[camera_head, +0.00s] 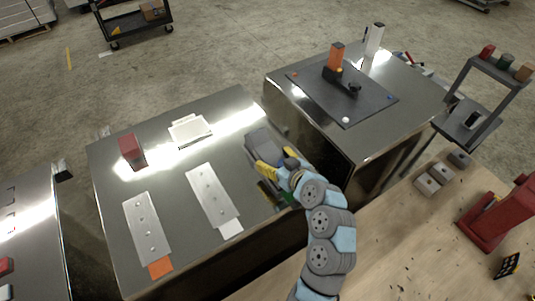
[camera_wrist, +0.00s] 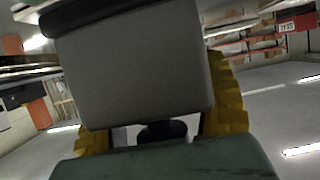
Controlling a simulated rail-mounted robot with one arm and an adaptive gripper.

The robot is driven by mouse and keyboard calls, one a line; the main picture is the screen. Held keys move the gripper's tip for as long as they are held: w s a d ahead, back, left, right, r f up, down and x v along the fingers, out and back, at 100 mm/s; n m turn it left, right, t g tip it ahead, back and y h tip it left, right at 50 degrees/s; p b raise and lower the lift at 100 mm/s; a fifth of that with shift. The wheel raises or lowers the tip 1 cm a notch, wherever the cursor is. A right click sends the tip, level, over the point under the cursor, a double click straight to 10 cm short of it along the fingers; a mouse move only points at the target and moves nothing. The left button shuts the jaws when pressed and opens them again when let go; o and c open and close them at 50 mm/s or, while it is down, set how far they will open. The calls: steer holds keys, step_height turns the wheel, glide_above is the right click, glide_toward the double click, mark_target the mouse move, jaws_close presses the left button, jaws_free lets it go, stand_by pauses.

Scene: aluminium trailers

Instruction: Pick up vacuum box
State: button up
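A dark grey box (camera_head: 263,143), which I take to be the vacuum box, is at the right edge of the middle metal-topped trailer (camera_head: 165,180). My gripper (camera_head: 279,160) has its yellow fingers on either side of the near end of this box. In the wrist view the grey box (camera_wrist: 135,65) fills the space between the yellow fingers of my gripper (camera_wrist: 165,115), and they look closed on it. The box looks tilted in the head view. I cannot tell for sure whether it touches the metal top.
Two light plates (camera_head: 147,228) (camera_head: 213,195), a red block (camera_head: 132,151) and a white tray (camera_head: 190,130) lie on the middle trailer. The right trailer (camera_head: 400,75) bears a black board (camera_head: 310,90) with an orange block (camera_head: 336,56). A wooden bench (camera_head: 410,240) is at the lower right.

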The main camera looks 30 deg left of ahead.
mark_target(274, 159)
steer(key=c, duration=0.8)
steer(key=shift+o, duration=0.2)
steer(key=shift+r, duration=0.55)
step_height(274, 159, up, 2)
steer(key=shift+d+r+b, duration=0.1)
steer(key=shift+r+b, duration=0.15)
steer(key=shift+b, duration=0.05)
steer(key=s+r, duration=0.2)
steer(key=s+d+r+b, duration=0.1)
steer(key=s+r, duration=0.1)
steer(key=shift+r, duration=0.3)
steer(key=s+d+r+p, duration=0.2)
steer(key=s+r+p, duration=0.3)
steer(key=s+p, duration=0.4)
steer(key=p, duration=0.4)
steer(key=shift+s+d+p, duration=0.2)
steer(key=shift+p, duration=0.1)
